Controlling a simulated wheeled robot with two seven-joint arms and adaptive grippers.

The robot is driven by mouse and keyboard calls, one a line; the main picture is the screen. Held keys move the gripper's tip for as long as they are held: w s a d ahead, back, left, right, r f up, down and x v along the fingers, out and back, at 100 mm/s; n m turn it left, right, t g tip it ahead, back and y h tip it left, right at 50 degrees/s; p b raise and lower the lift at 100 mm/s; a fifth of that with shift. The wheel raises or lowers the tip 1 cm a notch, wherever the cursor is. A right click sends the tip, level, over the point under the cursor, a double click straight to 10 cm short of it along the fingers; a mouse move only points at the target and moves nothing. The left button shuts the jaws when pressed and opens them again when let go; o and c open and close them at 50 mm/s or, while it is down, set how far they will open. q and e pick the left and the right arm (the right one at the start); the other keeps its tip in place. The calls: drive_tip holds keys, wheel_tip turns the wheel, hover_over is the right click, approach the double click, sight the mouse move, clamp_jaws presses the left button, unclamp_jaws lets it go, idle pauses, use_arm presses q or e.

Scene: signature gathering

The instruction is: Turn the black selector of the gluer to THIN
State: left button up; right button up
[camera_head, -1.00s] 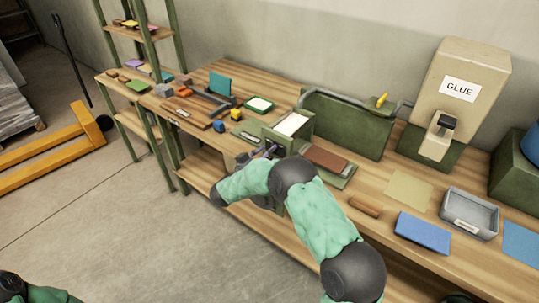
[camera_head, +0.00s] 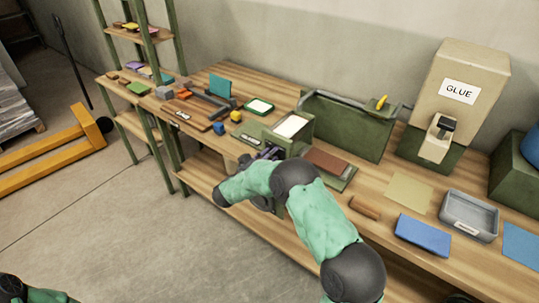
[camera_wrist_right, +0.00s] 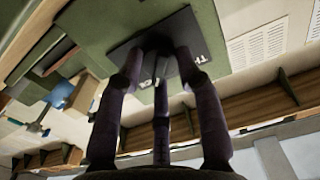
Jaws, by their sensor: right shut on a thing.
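The gluer (camera_head: 300,146) is a green box-shaped machine with a pale top, at the front edge of the bench. My right gripper (camera_head: 268,153) is at its front face, partly hidden by my own arm. In the right wrist view, the gripper (camera_wrist_right: 160,65) has its dark fingers closed around the black selector (camera_wrist_right: 155,40), which is mostly hidden between them. Which mark the selector points to cannot be told. My left gripper is out of view.
A brown block (camera_head: 326,160) lies just right of the gluer. A long green trough (camera_head: 345,125) stands behind. A glue dispenser (camera_head: 460,90), a grey tray (camera_head: 469,216) and a blue pad (camera_head: 422,229) are farther right. Small coloured parts fill the bench's left side.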

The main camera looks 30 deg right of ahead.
drive_tip(key=n+p, duration=0.4)
drive_tip(key=p, duration=0.1)
drive_tip(key=r+n+p, duration=0.1)
drive_tip(key=n+p, duration=0.1)
drive_tip(key=p, duration=0.1)
drive_tip(key=shift+w+r+n, duration=0.1)
drive_tip(key=shift+w+n, duration=0.15)
drive_tip(key=shift+n, duration=0.15)
drive_tip(key=n+p, duration=0.3)
drive_tip(key=shift+n, duration=0.3)
drive_tip(key=n+p, duration=0.2)
drive_tip(key=n, duration=0.1)
drive_tip(key=shift+w+n, duration=0.1)
drive_tip(key=shift+n, duration=0.2)
drive_tip(key=shift+f+n+p, duration=0.25)
drive_tip(key=shift+n+p, duration=0.45)
drive_tip(key=shift+n, duration=0.9)
drive_tip(key=shift+a+n, duration=0.1)
drive_tip(key=shift+n, duration=0.2)
drive_tip(key=o, duration=1.1)
drive_tip(key=shift+f, duration=0.15)
drive_tip(key=shift+o, duration=0.2)
drive_tip(key=shift+f, duration=0.15)
